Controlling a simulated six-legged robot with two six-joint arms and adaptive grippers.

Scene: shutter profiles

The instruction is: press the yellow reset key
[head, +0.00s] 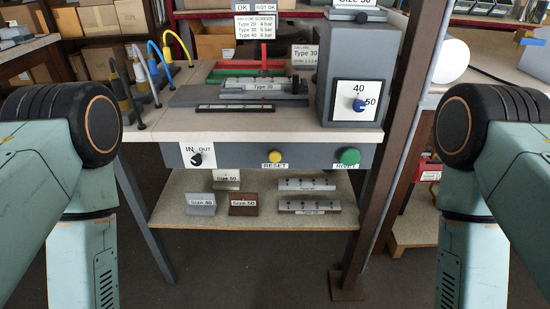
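The yellow reset key (275,157) is a round button on the grey front panel (235,158) of the workbench, just above a label reading RESET. A round green button (350,156) labelled RIVET sits to its right. A black IN/OUT knob (197,159) on a white plate sits to its left. Nothing touches the yellow key. My two arms stand at the left and right edges of the head view, well apart from the panel. Neither gripper shows in the picture.
The bench top (150,125) carries a fixture with a Type 30 profile (257,84) and a grey box with a blue dial (358,104). A lower shelf (250,208) holds labelled blocks. A brown post (372,200) stands right of the panel. The space before the panel is clear.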

